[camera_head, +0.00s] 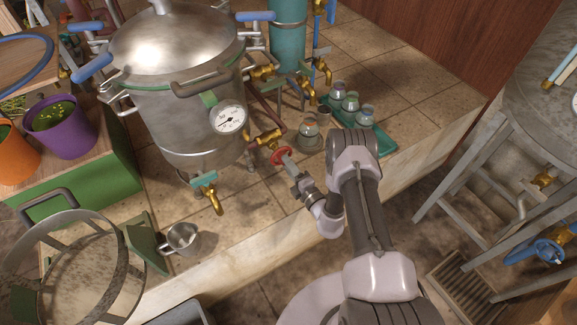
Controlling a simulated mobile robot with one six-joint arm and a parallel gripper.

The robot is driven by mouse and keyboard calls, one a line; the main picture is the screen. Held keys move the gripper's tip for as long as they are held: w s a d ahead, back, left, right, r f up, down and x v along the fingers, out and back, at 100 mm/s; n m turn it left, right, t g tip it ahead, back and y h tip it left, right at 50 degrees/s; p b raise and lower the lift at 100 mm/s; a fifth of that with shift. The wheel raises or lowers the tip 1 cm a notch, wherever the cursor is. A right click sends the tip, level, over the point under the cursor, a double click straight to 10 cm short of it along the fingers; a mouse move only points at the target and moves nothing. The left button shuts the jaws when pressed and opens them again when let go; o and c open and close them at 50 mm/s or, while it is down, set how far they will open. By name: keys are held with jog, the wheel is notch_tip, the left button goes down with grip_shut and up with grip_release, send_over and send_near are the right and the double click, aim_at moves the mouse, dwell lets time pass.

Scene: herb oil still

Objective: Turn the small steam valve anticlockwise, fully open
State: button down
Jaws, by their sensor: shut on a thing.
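The small steam valve has a red handwheel (281,156) on a brass fitting (268,138) at the lower right side of the steel still (190,120). My gripper (287,163) reaches in from the lower right and is shut on the red handwheel. The fingertips are small in this view, and part of the wheel's near rim is hidden by them. The rotation of the wheel cannot be told from this one picture.
A round gauge (229,119) sits on the still just left of the valve. A brass tap with a teal handle (205,179) is below the still. A metal cup (182,238) stands at the ledge's front. Several jars stand in and beside a green tray (378,141) to the right.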

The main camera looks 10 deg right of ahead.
jog(key=n, duration=1)
jog(key=shift+n, duration=0.4)
jog(key=n, duration=0.6)
jog(key=n+p, duration=0.1)
jog(key=n, duration=0.4)
jog(key=shift+n, duration=0.4)
jog(key=n+p, duration=0.1)
jog(key=n, duration=0.5)
jog(key=shift+r, duration=0.1)
jog(key=n+p, duration=0.2)
jog(key=n, duration=0.4)
jog(key=shift+n, duration=0.4)
jog(key=n+p, duration=0.1)
jog(key=n, duration=0.2)
jog(key=shift+n+p, duration=0.3)
jog(key=shift+p, duration=0.05)
jog(key=shift+r+n+p, duration=0.2)
jog(key=shift+n+p, duration=1)
jog(key=shift+p, duration=0.05)
jog(key=n+p, duration=0.1)
jog(key=p, duration=0.2)
jog(key=shift+n+p, duration=0.35)
jog(key=shift+n, duration=0.05)
jog(key=shift+f+n+p, duration=0.15)
jog(key=shift+n+p, duration=0.35)
jog(key=shift+p, duration=0.6)
jog(key=shift+f, duration=0.1)
